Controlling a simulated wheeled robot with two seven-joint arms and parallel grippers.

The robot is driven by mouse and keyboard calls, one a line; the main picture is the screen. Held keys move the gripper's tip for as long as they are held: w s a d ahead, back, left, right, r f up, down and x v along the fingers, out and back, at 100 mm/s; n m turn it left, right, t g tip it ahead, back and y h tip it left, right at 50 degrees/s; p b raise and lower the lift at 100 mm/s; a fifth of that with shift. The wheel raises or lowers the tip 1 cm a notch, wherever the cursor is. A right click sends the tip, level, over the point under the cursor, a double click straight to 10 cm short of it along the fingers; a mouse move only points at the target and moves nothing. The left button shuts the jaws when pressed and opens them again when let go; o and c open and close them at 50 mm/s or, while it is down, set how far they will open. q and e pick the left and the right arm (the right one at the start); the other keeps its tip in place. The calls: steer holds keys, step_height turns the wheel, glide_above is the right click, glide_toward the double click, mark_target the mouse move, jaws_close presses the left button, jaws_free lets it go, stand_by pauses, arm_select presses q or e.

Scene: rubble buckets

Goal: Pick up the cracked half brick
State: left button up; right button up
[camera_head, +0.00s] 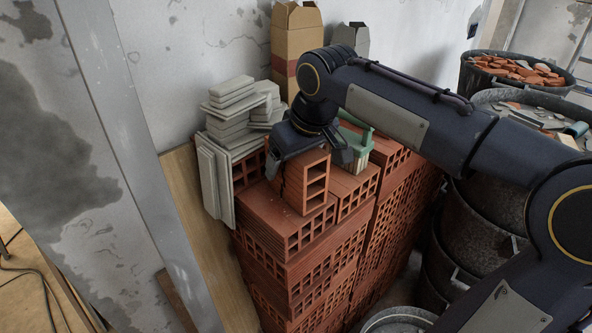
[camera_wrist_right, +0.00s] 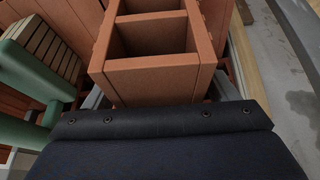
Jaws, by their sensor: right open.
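The half brick (camera_head: 306,184) is a red-orange hollow brick. It stands upright on top of the brick stack, its open cells facing front right. A dark crack-like line shows near its left side. My right gripper (camera_head: 283,172) is at its top left, reaching down over it. In the right wrist view the half brick (camera_wrist_right: 152,80) lies between my two grey fingers, which show in part at its left and right sides. The jaws are open; I cannot tell whether either finger touches the brick. My left gripper is in neither view.
A green-handled brush (camera_head: 357,150) lies close right of the brick; it also shows in the wrist view (camera_wrist_right: 35,70). Grey tiles (camera_head: 228,120) are piled to the left. Cardboard boxes (camera_head: 297,45) stand behind. Rubble buckets (camera_head: 518,75) stand at the right, past my arm.

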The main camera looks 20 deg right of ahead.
stand_by(0.3)
steer(key=c, duration=1.5)
